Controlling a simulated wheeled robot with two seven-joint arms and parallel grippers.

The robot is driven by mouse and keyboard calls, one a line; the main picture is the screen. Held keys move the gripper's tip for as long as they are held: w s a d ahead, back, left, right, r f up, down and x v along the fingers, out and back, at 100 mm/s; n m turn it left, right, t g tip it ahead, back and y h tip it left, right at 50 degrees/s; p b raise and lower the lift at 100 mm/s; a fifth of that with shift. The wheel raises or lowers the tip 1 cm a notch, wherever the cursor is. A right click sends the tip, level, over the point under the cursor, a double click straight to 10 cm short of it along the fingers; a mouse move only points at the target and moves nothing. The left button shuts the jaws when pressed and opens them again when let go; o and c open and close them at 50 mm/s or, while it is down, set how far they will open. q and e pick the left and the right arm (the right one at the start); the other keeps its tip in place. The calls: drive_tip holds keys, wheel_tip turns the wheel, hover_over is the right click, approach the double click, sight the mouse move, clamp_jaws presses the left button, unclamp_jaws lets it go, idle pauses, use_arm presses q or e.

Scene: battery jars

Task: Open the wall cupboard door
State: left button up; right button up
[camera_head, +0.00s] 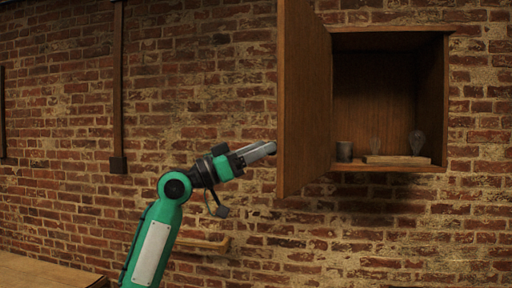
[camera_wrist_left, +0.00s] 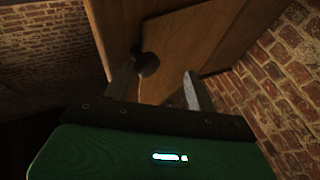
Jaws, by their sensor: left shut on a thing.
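The wall cupboard (camera_head: 388,95) hangs on the brick wall at the right of the head view. Its wooden door (camera_head: 304,95) stands wide open, swung out to the left, and the inside shows. My left gripper (camera_head: 272,148) is at the outer face of the door, low down, and its fingertips are partly hidden there. In the left wrist view the door (camera_wrist_left: 185,45) fills the upper middle. My right gripper is in neither view.
Inside the cupboard are a grey jar (camera_head: 344,151), a flat wooden board (camera_head: 397,160) and two clear glass bulb-like things (camera_head: 417,142). A small wooden shelf (camera_head: 205,242) is on the wall below my arm. A table edge (camera_head: 45,274) shows at lower left.

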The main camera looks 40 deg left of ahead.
use_arm(q)
drive_tip(key=shift+w+a+f, duration=0.1)
drive_tip(key=shift+w+f, duration=0.1)
drive_tip(key=shift+f, duration=0.05)
drive_tip(key=b+v, duration=0.7)
drive_tip(key=v, duration=0.6)
drive_tip(key=shift+s+a, duration=0.2)
drive_tip(key=shift+s, duration=0.3)
